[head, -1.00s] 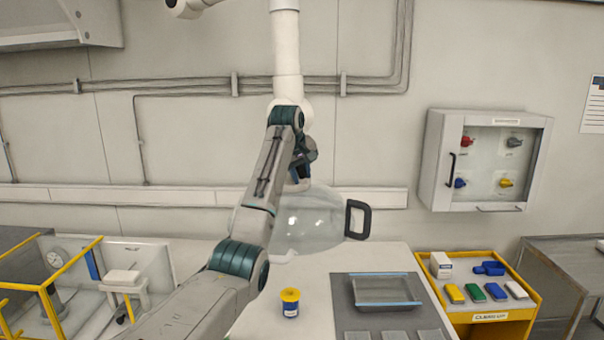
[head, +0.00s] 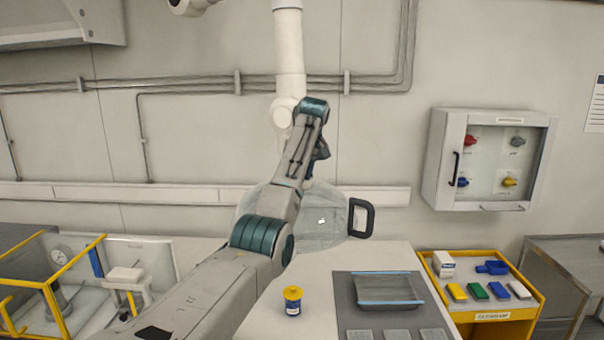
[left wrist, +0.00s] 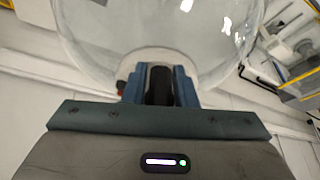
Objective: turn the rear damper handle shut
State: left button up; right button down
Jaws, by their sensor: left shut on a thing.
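A clear dome hood (head: 325,212) hangs from a white jointed extraction arm (head: 288,55) above the table. A black loop handle (head: 362,218) sticks out from the hood's right side. My left arm reaches up in front of the hood, and its gripper (head: 308,172) is mostly hidden behind my own wrist. In the left wrist view, the blue fingers (left wrist: 158,85) are shut on a dark upright handle (left wrist: 160,86) at the hood's white collar (left wrist: 150,58). I take it as the damper handle; its turn angle is hard to tell. My right gripper is out of view.
A yellow-lidded jar (head: 292,300) and a grey mat with a tray (head: 388,304) are on the white table (head: 265,325). A yellow cart (head: 535,312) stands right, below a wall cabinet (head: 437,160). A yellow-framed rig (head: 45,285) is at the left.

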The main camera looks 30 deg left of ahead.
pick_arm(q)
jog(key=o, duration=0.8)
jog(key=shift+o, duration=0.2)
jog(key=shift+r, duration=0.1)
jog(key=shift+d+r+b, duration=0.15)
jog(key=shift+r+b, duration=0.1)
jog(key=shift+b, duration=0.15)
jog(key=b+v, duration=0.3)
jog(key=v, duration=0.7)
